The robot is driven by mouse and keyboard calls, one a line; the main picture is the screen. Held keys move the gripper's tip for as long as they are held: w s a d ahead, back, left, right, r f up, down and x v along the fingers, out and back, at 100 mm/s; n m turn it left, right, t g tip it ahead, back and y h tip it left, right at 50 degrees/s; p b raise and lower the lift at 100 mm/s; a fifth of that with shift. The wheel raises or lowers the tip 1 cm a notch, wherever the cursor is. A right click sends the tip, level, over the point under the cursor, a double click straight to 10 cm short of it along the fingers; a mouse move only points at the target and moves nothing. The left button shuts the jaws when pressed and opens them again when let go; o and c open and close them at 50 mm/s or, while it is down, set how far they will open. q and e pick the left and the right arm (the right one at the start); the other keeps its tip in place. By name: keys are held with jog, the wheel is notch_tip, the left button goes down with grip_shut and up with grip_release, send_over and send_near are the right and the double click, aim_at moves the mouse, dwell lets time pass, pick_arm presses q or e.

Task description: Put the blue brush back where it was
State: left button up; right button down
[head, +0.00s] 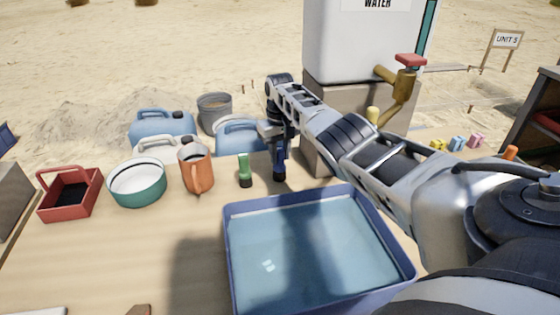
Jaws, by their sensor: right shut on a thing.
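The blue brush (280,164) is upright with its dark end down, in line with the far edge of the blue basin. My right gripper (277,142) reaches in from the right and is shut on the top of its handle, hiding part of it. I cannot tell whether the brush touches the table. A green brush (245,167) stands upright just left of it, apart from it. My left gripper is not in view.
A blue basin of water (232,250) fills the front middle. An orange pitcher (197,172), a teal and white bowl (138,190) and a red basket (62,202) stand left. Blue jerrycans (160,125) and a water tank (350,45) with a tap (405,82) stand behind.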

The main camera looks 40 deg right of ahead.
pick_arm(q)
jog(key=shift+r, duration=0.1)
pick_arm(e)
jog(key=shift+r, duration=0.1)
jog(key=shift+f, duration=0.2)
jog(key=c, duration=1.2)
grip_release()
jog(key=shift+o, duration=0.2)
jog(key=shift+r, duration=0.3)
pick_arm(q)
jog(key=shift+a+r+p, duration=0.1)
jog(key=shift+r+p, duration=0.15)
jog(key=shift+p, duration=0.75)
pick_arm(e)
notch_tip(320, 180, up, 12)
